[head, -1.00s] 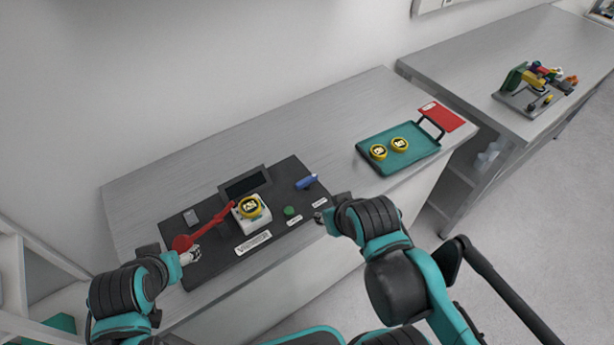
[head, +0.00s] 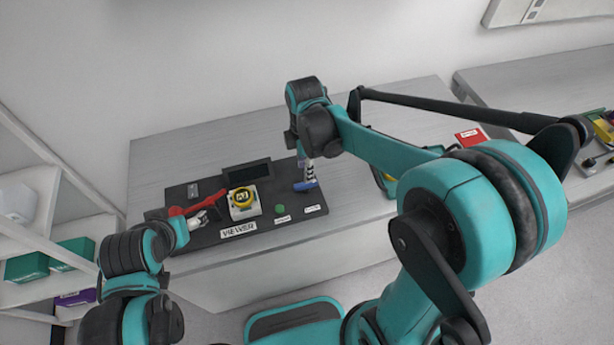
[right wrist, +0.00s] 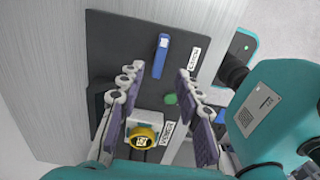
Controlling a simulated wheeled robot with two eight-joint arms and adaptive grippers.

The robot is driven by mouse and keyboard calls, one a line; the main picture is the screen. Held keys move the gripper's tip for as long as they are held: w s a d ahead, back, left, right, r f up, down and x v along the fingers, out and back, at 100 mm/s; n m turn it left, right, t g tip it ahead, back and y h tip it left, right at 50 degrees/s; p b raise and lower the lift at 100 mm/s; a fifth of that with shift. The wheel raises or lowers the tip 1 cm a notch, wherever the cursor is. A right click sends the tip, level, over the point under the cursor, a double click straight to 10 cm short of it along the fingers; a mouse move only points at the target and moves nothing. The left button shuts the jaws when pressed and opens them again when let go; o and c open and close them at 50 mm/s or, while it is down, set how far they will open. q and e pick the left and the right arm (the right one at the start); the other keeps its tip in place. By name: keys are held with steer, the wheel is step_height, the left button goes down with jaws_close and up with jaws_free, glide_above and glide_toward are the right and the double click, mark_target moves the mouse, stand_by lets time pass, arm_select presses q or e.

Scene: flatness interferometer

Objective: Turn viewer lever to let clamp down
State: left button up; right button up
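A dark panel (head: 186,235) carries a plate marked VIEWER (head: 238,231). A blue lever (head: 304,187) sits on its right part; it also shows in the right wrist view (right wrist: 161,55). My right gripper (head: 308,178) is above the blue lever. In the right wrist view its fingers (right wrist: 158,75) are spread and empty, with the lever in the gap's line beyond the tips. A red arm (head: 200,204) lies on the left side of the panel, its end by a white block with a yellow-rimmed round piece (head: 242,198). My left gripper (head: 203,219) is beside the red arm; its grip is unclear.
A green button (head: 280,209) and small label plates lie beside the lever. A dark screen (head: 246,172) stands at the panel's back. A teal tray (head: 385,182), mostly hidden by my right arm, and a red card (head: 470,137) are to the right.

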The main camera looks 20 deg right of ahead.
mark_target(306, 187)
step_height(306, 187, down, 7)
steer(key=shift+r+b, duration=0.15)
steer(key=shift+b, duration=0.75)
jaws_close()
